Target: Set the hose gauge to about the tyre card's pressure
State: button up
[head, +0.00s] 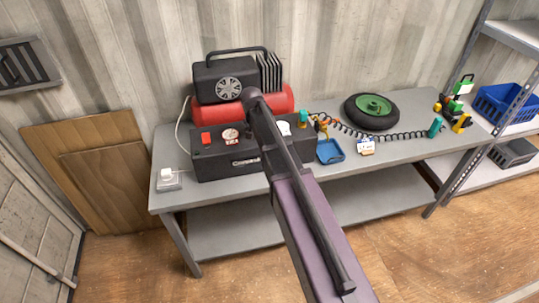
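A black compressor control box (210,160) with a red tank (217,115) behind it stands on the grey bench. Its front has a red switch (206,138), a round dial (231,135) and a pale round part (285,128), partly hidden by my arm, that could be a gauge or knob. The dial readings are too small to read. A coiled black hose (385,135) runs right from the box's right end. A small white card (366,147) stands before the green-hubbed wheel (372,107); its figure is unreadable. My arm crosses the middle; my gripper does not show.
A teal piece (435,128) lies at the hose's right end. A white plug (167,175) is at the bench's left. Shelving with a blue crate (505,103) stands at right.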

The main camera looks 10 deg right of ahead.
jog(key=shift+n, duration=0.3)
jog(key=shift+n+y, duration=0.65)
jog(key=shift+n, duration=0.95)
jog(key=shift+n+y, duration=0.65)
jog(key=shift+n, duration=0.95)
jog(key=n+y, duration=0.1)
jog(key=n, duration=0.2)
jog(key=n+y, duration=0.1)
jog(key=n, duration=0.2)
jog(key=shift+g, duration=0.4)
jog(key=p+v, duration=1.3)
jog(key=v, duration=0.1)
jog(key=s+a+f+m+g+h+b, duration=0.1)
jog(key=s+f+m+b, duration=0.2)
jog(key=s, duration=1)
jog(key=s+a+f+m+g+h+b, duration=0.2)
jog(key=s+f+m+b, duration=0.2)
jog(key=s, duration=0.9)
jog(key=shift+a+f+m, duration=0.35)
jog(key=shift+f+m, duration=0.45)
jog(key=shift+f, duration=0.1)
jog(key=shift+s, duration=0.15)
